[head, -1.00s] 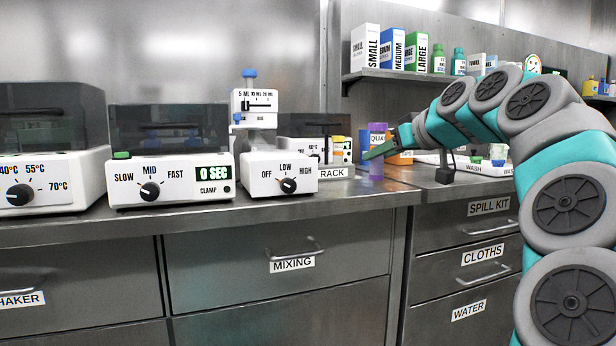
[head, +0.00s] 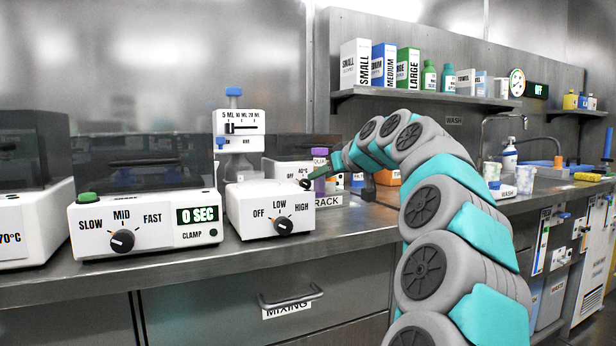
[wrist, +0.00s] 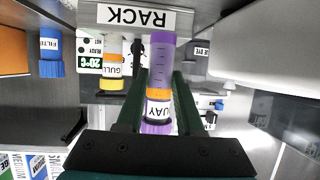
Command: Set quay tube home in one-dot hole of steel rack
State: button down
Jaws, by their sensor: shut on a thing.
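The quay tube (wrist: 162,60) has a purple body, an orange band and a white label reading "UAY". In the wrist view it stands between the dark green fingers of my gripper (wrist: 158,100), which is shut on it. In the head view the quay tube (head: 319,156) shows its purple top above the rack sign, with my gripper (head: 322,176) at it. The rack sign (wrist: 137,17) shows upside down in the wrist view. Beside it is a tube labelled "GULL" (wrist: 111,72) with a yellow cap. The rack's holes and dots cannot be made out.
A mixer with an OFF-LOW-HIGH dial (head: 270,210) stands left of the rack sign (head: 328,201). A shaker reading "0 SEC" (head: 145,222) is farther left. A blue-capped container (wrist: 52,55) shows in the wrist view. A shelf of boxes (head: 420,97) hangs above.

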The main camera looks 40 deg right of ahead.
jog(key=w, duration=0.2)
jog(key=w+p, duration=0.1)
jog(key=w, duration=0.1)
jog(key=w+p, duration=0.1)
jog(key=w, duration=0.1)
jog(key=shift+w+d+r, duration=0.1)
jog(key=shift+w+d, duration=0.05)
jog(key=shift+d, duration=0.2)
notch_tip(320, 180, down, 4)
jog(key=shift+f+b, duration=0.1)
jog(key=shift+b, duration=0.75)
jog(key=c, duration=0.8)
grip_release()
jog(key=shift+w, duration=0.1)
jog(key=shift+c, duration=0.2)
jog(key=shift+r, duration=0.2)
